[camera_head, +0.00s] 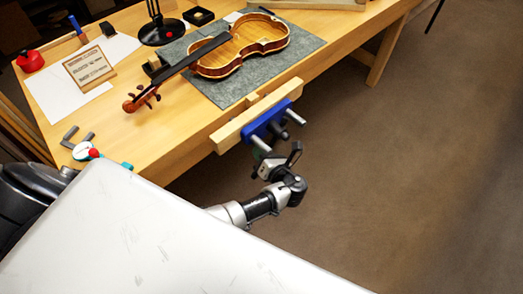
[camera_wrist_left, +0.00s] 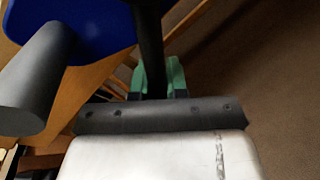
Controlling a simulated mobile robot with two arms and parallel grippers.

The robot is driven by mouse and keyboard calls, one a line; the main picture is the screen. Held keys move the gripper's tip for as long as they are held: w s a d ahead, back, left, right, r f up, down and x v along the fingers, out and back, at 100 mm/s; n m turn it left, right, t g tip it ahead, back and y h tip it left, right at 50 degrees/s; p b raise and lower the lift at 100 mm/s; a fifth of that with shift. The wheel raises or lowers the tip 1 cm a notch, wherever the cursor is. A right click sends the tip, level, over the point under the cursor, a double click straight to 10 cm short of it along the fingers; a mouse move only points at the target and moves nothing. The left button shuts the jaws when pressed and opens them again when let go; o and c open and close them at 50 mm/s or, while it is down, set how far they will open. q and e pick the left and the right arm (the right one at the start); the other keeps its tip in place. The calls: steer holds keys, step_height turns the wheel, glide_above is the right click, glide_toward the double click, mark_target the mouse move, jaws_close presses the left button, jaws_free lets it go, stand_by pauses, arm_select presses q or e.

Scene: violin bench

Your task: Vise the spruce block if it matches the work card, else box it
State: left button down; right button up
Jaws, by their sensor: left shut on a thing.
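My left gripper (camera_head: 280,163) is in front of the blue vise (camera_head: 268,122) on the bench's front edge. In the left wrist view the gripper (camera_wrist_left: 164,82) is shut on a dark bar (camera_wrist_left: 150,40), which appears to be the vise handle. The vise has a long wooden jaw (camera_head: 228,136) and metal rods. A small pale wooden piece (camera_head: 252,98) shows at the jaw's back side; I cannot tell whether it is the spruce block. The work card (camera_head: 89,68) stands in a wooden frame at the bench's left. My right gripper is not in view.
A violin (camera_head: 240,46) lies on a grey mat (camera_head: 222,92) behind the vise. A black lamp base (camera_head: 161,33), a small black box (camera_head: 198,16), a red object (camera_head: 30,61) and a dial gauge (camera_head: 84,152) are on the bench. Open floor (camera_head: 420,160) lies to the right.

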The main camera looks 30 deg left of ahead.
arm_select(q)
steer(key=shift+s+d+f, duration=0.1)
steer(key=shift+d, duration=0.1)
steer(key=c, duration=1.1)
jaws_free()
steer(key=shift+c, duration=0.2)
steer(key=v, duration=1.1)
steer(key=shift+p, duration=0.3)
steer(key=shift+a, duration=0.1)
